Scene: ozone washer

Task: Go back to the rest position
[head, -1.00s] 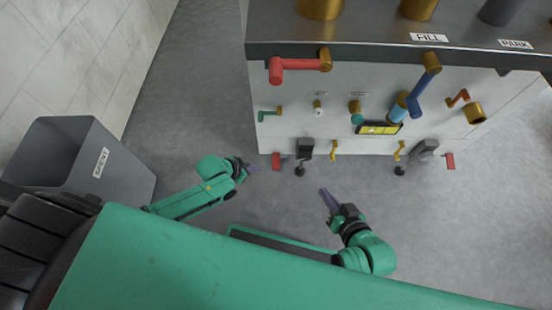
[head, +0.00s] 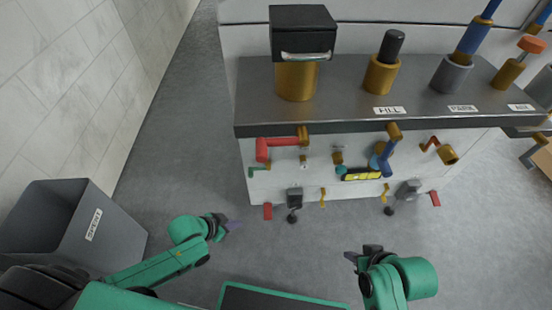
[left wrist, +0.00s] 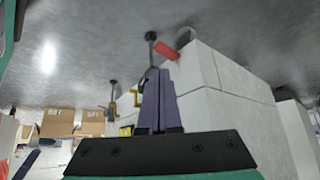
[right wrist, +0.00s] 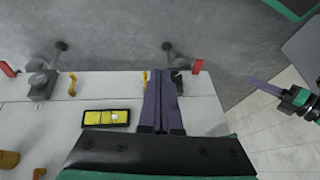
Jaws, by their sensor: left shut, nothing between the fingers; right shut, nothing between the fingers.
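My left gripper (head: 233,225) is at the lower left of the head view, over the grey floor. Its two purple fingers (left wrist: 158,100) are together in the left wrist view, with nothing between them. My right gripper (head: 352,256) is at the lower right of centre in the head view, in front of the washer cabinet (head: 320,184) and apart from it. Its purple fingers (right wrist: 160,103) are together in the right wrist view and hold nothing. My left gripper also shows at the right of the right wrist view (right wrist: 255,83).
The cabinet carries red, blue and green valve handles and a dark top (head: 345,118) with labelled FILL and PARK holders. A grey bin marked SPENT (head: 75,215) stands at the left by the tiled wall (head: 70,80). The floor (head: 180,130) between bin and cabinet is clear.

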